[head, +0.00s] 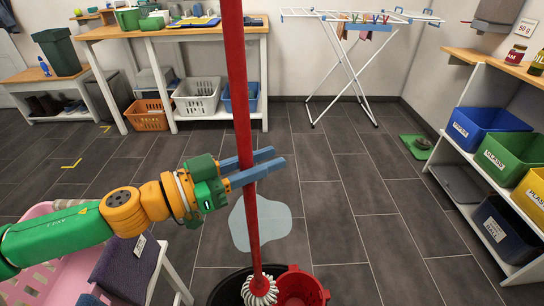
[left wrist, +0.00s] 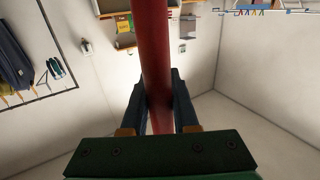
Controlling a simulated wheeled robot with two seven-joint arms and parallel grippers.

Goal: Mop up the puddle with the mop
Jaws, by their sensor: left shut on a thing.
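The mop has a long red handle (head: 243,100) and a white string head (head: 259,290). The head is down at the red-and-black bucket (head: 304,284), partly cut off by the bottom edge of the head view. My left gripper (head: 262,168) is shut on the handle at mid-height. The red handle (left wrist: 157,60) also runs between the fingers of my left gripper (left wrist: 160,95) in the left wrist view. The pale blue puddle (head: 275,225) lies on the dark tiled floor behind the bucket, partly hidden by the handle. My right gripper is not in view.
A white drying rack (head: 350,75) stands at the back. A shelf with blue, green and yellow bins (head: 510,155) is on the right. A workbench (head: 190,32) with baskets below is at the back left. A pink basket (head: 45,285) and stool are at front left.

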